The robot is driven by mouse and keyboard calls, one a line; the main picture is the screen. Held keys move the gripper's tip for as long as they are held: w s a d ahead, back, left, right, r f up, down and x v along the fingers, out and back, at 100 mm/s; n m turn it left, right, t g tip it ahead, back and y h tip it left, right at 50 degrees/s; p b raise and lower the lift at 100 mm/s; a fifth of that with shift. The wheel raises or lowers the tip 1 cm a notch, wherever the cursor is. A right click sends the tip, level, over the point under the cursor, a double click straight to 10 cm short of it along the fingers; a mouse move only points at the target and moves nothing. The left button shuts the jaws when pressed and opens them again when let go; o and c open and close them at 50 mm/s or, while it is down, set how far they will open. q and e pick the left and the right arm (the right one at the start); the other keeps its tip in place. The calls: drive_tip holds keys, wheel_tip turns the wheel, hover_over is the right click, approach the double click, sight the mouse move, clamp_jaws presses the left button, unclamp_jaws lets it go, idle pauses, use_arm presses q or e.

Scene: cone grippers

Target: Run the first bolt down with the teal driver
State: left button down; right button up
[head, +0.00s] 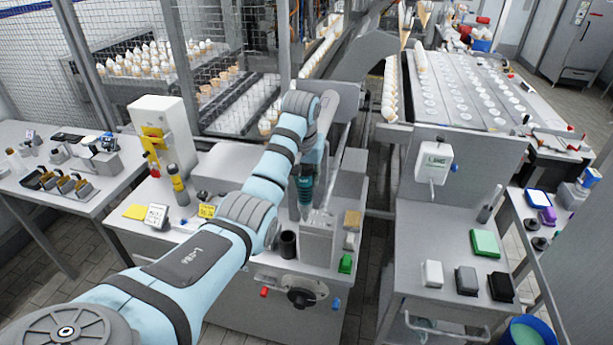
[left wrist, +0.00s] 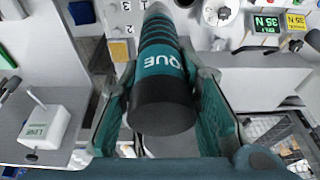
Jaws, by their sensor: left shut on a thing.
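The teal driver (head: 305,190) is a teal and black cylinder, roughly upright over the grey block (head: 318,240) on the middle bench. In the left wrist view the driver (left wrist: 160,65) shows its black end cap towards the camera and part of a word ending in "QUE". My left gripper (head: 309,172) is shut on the driver, with its teal pads on either side. In the left wrist view a plate with numbers (left wrist: 120,28) lies beyond the driver. I cannot make out the first bolt or whether the driver's tip touches anything. My right gripper is not in view.
A black cup (head: 288,244) and a green block (head: 345,263) stand close to the grey block. A yellow and white press (head: 160,135) stands at the back left. A side table (head: 430,225) on the right holds several small boxes. Wire mesh (head: 120,30) lies behind.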

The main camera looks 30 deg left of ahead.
use_arm(q)
drive_tip(key=shift+f, duration=0.8)
idle(0.8)
drive_tip(key=shift+s+d+f, duration=0.1)
drive_tip(key=shift+s+f, duration=0.05)
drive_tip(key=shift+f, duration=0.15)
idle(1.2)
